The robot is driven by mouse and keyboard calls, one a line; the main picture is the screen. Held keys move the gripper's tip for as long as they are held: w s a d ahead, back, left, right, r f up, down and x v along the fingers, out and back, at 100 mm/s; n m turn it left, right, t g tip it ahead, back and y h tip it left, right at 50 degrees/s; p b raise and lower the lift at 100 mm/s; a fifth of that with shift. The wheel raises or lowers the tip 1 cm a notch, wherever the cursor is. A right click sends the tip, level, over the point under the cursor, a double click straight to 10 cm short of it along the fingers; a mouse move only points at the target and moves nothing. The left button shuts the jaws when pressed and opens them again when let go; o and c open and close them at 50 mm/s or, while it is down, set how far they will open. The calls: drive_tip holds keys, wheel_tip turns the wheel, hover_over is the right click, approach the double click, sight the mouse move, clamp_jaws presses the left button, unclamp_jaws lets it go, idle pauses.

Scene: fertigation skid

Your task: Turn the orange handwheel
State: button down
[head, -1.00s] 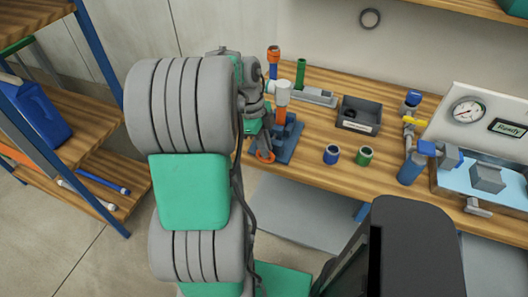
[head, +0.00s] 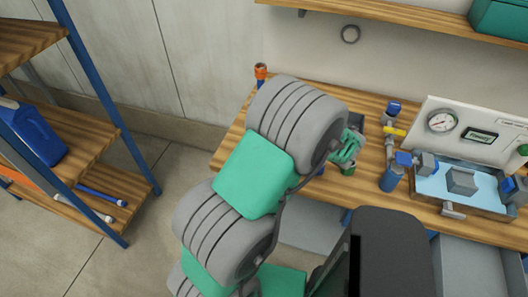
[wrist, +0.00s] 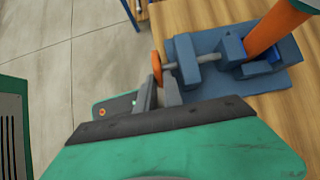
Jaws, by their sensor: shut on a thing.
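The orange handwheel (wrist: 157,68) shows nearly edge-on in the wrist view, at the end of a grey screw shaft (wrist: 195,60). The shaft runs into a blue clamp (wrist: 232,48) on a flat blue base. An orange upright cylinder (wrist: 275,28) stands at the clamp's far side. My gripper (wrist: 159,84) is at the wheel, its two grey fingers shut on the near part of the rim. The lower rim is hidden between the fingers. In the head view, my arm hides the wheel, the clamp and the fingers.
The wooden bench (head: 370,108) carries a gauge panel (head: 480,125), a blue tray (head: 430,180) and a blue cylinder (head: 391,178) on the right. A blue-framed shelf (head: 80,75) stands at the left. Floor shows beyond the bench edge.

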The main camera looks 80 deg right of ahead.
drive_tip(key=t+p, duration=0.2)
drive_tip(key=shift+s+f+t, duration=0.3)
drive_tip(key=shift+f+t, duration=0.05)
drive_tip(key=shift+t, duration=0.05)
drive_tip(key=shift+s+a+f+t+h+p, duration=0.15)
drive_tip(key=shift+f+t+p, duration=0.3)
drive_tip(key=shift+t, duration=0.45)
drive_tip(key=shift+d+f+t+h+p, duration=0.15)
drive_tip(key=shift+f+t+p, duration=0.3)
drive_tip(key=shift+t, duration=0.45)
drive_tip(key=shift+a, duration=0.1)
drive_tip(key=c, duration=1.5)
unclamp_jaws()
drive_tip(key=shift+r, duration=0.15)
